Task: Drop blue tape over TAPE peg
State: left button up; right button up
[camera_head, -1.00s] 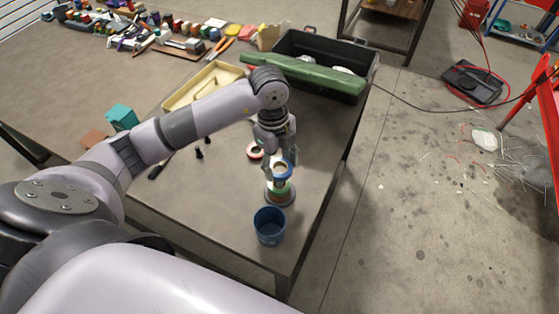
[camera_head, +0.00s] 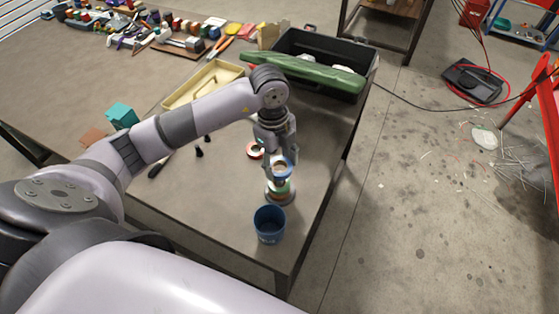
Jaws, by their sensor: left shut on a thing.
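The blue tape (camera_head: 283,166) is a small ring with a pale brown core. My left gripper (camera_head: 281,164) is shut on it. It holds the ring over a short stand with a round base (camera_head: 281,200) near the table's right edge. Rolls with green and brownish parts (camera_head: 279,187) sit on this stand. The peg itself is mostly hidden, and I cannot tell whether the blue ring is around its tip or just above it. A red and white tape roll (camera_head: 256,150) lies on the table behind, partly hidden by the gripper. My right gripper is not in view.
A blue cup (camera_head: 269,224) stands in front of the stand, close to it. A yellow tray (camera_head: 205,84) and a black toolbox with a green lid (camera_head: 318,72) are farther back. A teal block (camera_head: 122,117) is at the left. The table's right edge is close.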

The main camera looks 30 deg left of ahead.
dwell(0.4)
pick_arm(q)
jog(key=shift+f, duration=0.4)
jog(key=o, duration=1.1)
